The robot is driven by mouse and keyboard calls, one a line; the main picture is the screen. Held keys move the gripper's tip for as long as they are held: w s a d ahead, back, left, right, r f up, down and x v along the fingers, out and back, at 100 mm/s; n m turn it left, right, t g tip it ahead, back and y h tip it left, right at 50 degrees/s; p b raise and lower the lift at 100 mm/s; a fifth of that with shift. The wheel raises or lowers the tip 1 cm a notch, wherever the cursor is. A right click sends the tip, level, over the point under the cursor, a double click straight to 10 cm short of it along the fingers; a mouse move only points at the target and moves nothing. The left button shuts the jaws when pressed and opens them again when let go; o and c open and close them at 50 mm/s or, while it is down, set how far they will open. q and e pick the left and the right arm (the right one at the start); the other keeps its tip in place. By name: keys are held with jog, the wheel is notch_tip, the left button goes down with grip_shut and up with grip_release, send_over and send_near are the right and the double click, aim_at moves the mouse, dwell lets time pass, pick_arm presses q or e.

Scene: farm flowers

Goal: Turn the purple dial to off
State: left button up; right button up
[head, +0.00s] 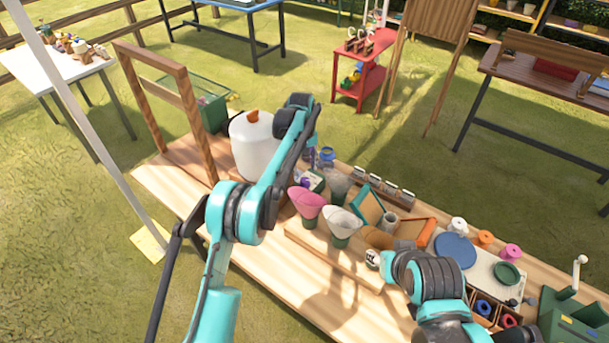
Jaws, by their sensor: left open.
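A small purple part (306,183), which looks like the purple dial, shows low on a pale panel at the middle of the wooden table, just behind the pink cone. It is tiny and partly covered, so its setting cannot be read. My left arm reaches up over the table and bends down beside the white canister. My left gripper (309,157) is small and dark here, open, just above and behind the panel. I see no contact with the dial. My right arm shows at the lower right, but its fingers do not show.
A white canister (254,145) with an orange top stands left of the panel. Pink (307,203) and white (342,223) cones stand in front. A teal frame (367,207), a blue disc (454,250) and several spools crowd the right. The front left tabletop is clear.

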aim_at(304, 180)
pick_arm(q)
notch_tip(304, 180, up, 6)
jog(key=shift+s, duration=0.1)
dwell(0.6)
